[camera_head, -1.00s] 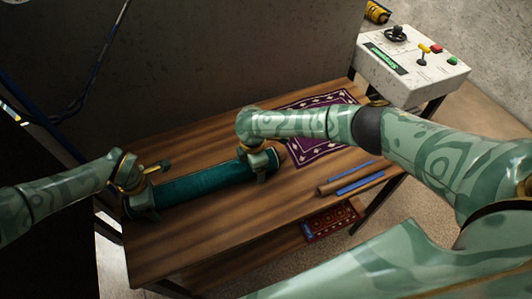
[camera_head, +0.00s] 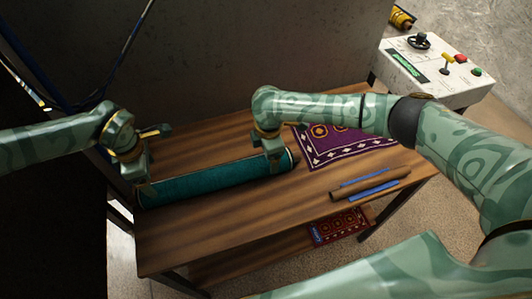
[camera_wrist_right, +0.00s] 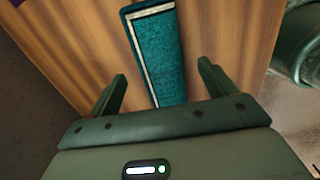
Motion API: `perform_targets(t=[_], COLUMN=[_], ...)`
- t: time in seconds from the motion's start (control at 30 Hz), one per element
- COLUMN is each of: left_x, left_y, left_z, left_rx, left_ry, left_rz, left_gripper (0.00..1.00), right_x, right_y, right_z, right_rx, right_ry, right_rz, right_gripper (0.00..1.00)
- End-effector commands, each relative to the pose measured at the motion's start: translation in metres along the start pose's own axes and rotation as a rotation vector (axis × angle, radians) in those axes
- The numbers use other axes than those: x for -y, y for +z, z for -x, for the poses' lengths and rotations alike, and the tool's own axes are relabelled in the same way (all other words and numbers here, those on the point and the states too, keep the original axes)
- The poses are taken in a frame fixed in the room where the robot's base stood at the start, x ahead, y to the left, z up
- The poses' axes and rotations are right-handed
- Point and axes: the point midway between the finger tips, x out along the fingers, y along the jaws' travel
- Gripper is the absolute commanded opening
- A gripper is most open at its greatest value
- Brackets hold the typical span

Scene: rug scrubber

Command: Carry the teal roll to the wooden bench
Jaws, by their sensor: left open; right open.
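The teal roll (camera_head: 212,178) lies lengthwise on the top of the wooden bench (camera_head: 215,228), near its back left part. My left gripper (camera_head: 152,152) is open just above the roll's left end. My right gripper (camera_head: 272,150) is open above the roll's right end. In the right wrist view the teal roll (camera_wrist_right: 158,50), with a pale edge strip, shows between the spread fingers of my right gripper (camera_wrist_right: 160,72), which appear clear of it. My left gripper hides a little of the roll's left end.
A red rug (camera_head: 338,226) lies lower down. A white control box (camera_head: 435,70) stands behind right. The bench's front is clear.

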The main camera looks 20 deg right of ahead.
Motion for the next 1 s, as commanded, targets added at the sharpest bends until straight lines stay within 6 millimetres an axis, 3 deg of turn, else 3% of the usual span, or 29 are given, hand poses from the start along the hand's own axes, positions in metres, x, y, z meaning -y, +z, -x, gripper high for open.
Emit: perform_targets(t=[0.1,0.3,1.0], left_x=[0.000,0.000,0.000], left_y=[0.000,0.000,0.000], left_z=[0.000,0.000,0.000], left_rx=[0.000,0.000,0.000], left_ry=[0.000,0.000,0.000], left_rz=[0.000,0.000,0.000], left_gripper=[0.83,0.83,0.83], right_x=[-0.001,-0.001,0.000], right_y=[0.000,0.000,0.000], right_z=[0.027,0.052,0.055], right_rx=[-0.002,-0.001,0.000], right_ry=[0.003,0.001,-0.001], right_rz=[0.000,-0.001,-0.001], right_gripper=[0.83,0.83,0.83])
